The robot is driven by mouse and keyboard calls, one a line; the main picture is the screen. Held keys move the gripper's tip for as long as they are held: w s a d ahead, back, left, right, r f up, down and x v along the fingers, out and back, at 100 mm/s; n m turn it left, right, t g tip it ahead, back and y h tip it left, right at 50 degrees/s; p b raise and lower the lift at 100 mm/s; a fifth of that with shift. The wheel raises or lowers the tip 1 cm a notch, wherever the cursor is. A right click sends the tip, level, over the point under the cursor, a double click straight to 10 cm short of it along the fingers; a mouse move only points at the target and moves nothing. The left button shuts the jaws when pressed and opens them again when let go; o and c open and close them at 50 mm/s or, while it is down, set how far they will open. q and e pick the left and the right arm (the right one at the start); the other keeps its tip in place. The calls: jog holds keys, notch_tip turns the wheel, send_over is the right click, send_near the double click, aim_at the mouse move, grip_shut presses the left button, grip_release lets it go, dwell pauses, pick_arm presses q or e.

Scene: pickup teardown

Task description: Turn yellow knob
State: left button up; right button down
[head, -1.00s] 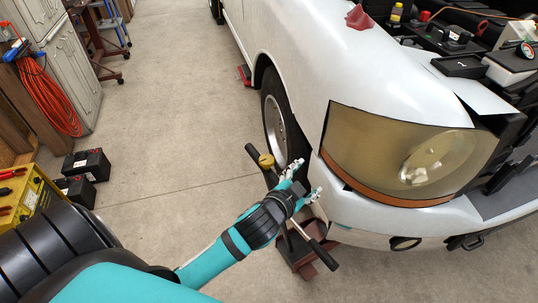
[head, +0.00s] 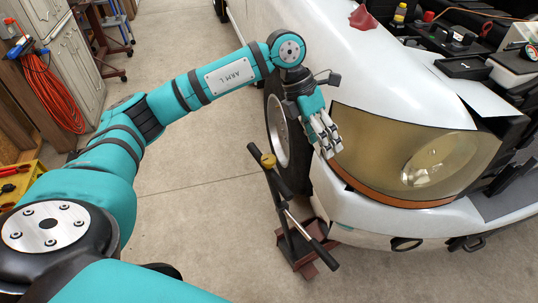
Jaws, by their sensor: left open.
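A black-handled bar crosses the stand below the knob. My left gripper (head: 328,146) is up and to the right of the knob, in front of the wheel arch and beside the headlight. Its fingers point down, spread and empty, apart from the knob. My right gripper is not in the view.
The white pickup (head: 315,40) fills the right side, with its headlight (head: 412,155) close to my left gripper. Its front wheel (head: 280,130) is behind the knob. An orange hose (head: 55,95) hangs at the left. The concrete floor left of the stand is clear.

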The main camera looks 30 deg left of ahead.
aim_at(269, 158)
pick_arm(q)
jog(key=a+r+n+y, duration=0.1)
jog(key=a+r+y, duration=0.15)
jog(key=a, duration=0.45)
jog(key=a+r+n+y, duration=0.1)
jog(key=a+y, duration=0.2)
jog(key=a, duration=0.4)
notch_tip(269, 158, down, 17)
jog(key=p, duration=0.4)
jog(key=shift+s+d+f, duration=0.1)
jog(key=shift+s, duration=0.05)
jog(key=c, duration=1.2)
jog(key=shift+o, duration=0.2)
